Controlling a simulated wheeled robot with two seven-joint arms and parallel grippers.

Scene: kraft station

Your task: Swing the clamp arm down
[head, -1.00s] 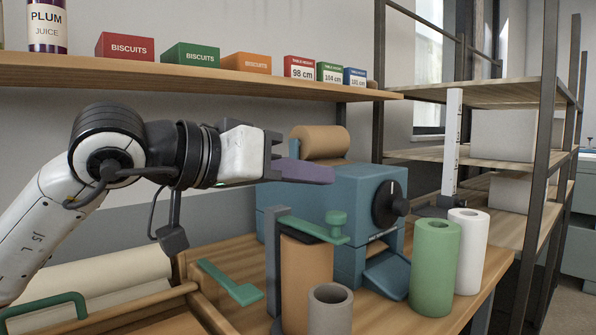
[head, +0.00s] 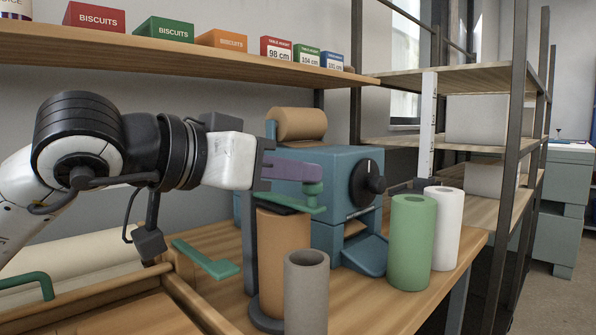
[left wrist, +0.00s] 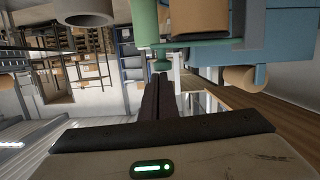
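The clamp arm (head: 290,203) is a green bar with a round knob (head: 313,190) at its free end. It stands out roughly level from a dark upright post (head: 250,240), over the top of a brown roll (head: 284,255). My left gripper (head: 318,171) has its purple fingers at the knob's top, just above the arm. In the left wrist view the fingers (left wrist: 160,80) lie together with nothing visible between them, and the knob (left wrist: 161,56) shows just past their tips. I cannot tell whether they touch it. My right gripper is not in view.
A grey tube (head: 306,290) stands in front of the brown roll. A blue machine (head: 335,170) with a black dial is behind. Green (head: 411,240) and white (head: 446,230) rolls stand at right. A green bracket (head: 207,260) lies left. A shelf (head: 200,55) runs above.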

